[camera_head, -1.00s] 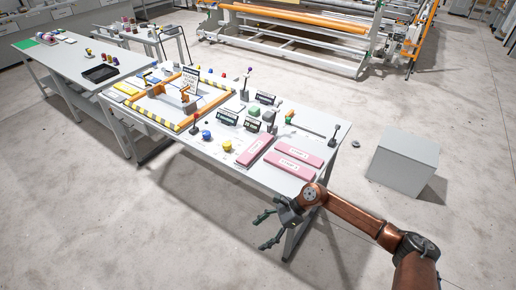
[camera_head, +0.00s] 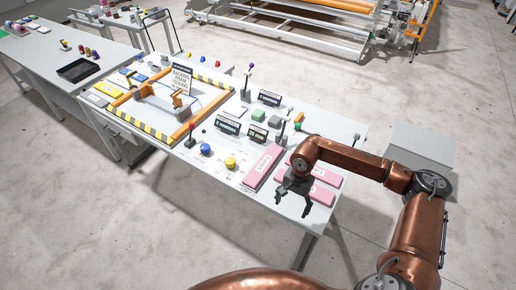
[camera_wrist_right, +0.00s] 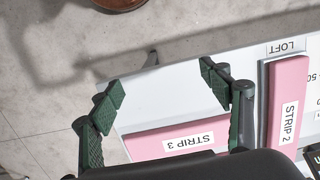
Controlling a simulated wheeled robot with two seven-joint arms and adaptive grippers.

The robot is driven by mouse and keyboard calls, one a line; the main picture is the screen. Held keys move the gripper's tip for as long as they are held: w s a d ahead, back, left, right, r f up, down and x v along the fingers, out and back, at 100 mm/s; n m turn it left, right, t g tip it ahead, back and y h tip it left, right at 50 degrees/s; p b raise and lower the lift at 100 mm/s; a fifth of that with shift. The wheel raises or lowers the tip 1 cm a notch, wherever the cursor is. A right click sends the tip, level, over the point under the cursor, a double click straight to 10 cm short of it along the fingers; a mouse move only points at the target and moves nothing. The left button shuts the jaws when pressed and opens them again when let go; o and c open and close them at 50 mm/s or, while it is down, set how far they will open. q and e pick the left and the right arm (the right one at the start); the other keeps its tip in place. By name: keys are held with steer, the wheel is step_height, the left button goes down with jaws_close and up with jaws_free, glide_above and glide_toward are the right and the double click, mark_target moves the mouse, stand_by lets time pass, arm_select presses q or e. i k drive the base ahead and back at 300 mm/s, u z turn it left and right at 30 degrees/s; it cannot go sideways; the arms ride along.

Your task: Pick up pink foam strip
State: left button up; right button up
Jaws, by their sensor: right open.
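Pink foam strips lie flat on the grey-white table. The one labelled STRIP 2 (camera_head: 261,168) lies to the left of my right gripper; it also shows at the right of the wrist view (camera_wrist_right: 289,85). STRIP 3 (camera_head: 320,194) lies at the near edge, partly hidden by my gripper; in the wrist view (camera_wrist_right: 150,146) it lies beyond the palm, between the fingers. Another pink strip (camera_head: 324,172) is partly covered by my arm. My right gripper (camera_head: 293,201) is open and empty above the table's near edge; its green-padded fingers (camera_wrist_right: 162,84) are spread apart. My left gripper is out of view.
Left of the strips stand a yellow knob (camera_head: 230,162), a blue knob (camera_head: 205,149) and small black signs (camera_head: 227,125). An orange frame with striped edges (camera_head: 152,131) fills the table's left part. A grey box (camera_head: 424,142) stands on the floor at right.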

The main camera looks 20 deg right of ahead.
mark_target(254, 176)
steer(key=i, duration=1)
